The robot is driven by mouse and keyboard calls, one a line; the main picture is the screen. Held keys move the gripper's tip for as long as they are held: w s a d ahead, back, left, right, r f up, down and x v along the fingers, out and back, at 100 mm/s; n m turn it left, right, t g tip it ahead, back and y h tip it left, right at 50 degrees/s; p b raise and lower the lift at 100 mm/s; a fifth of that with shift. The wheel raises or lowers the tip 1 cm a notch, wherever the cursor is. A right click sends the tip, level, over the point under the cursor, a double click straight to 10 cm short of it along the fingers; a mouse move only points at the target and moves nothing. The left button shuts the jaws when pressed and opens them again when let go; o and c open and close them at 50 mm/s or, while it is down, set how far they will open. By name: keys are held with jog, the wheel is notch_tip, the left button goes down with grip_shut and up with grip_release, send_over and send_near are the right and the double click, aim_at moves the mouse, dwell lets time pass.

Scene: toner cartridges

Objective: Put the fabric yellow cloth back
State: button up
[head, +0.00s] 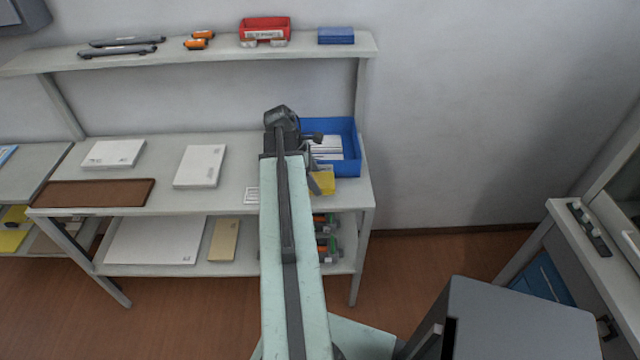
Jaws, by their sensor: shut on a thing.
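A yellow cloth (324,182) hangs at my gripper (315,170), over the right part of the workbench top, just in front of a blue bin (350,165). My gripper is shut on the cloth. My arm hides much of the gripper and the left side of the cloth. I cannot tell whether the cloth touches the bench. Another yellow item (10,240) lies on a lower shelf at the far left edge; it is partly cut off.
The bench (240,195) holds white packs (200,166) and a brown mat (95,193). The upper shelf (220,48) bears a red bin (265,29) and a blue box (336,36). Cartridges (327,248) sit on the lower shelf. A grey cabinet (520,320) stands at front right.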

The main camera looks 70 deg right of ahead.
notch_tip(320, 180, down, 4)
jog(key=b, duration=0.3)
jog(key=shift+s, duration=0.15)
jog(key=shift+r, duration=0.3)
jog(key=shift+f, duration=0.2)
jog(key=o, duration=1.2)
jog(key=shift+r, duration=0.1)
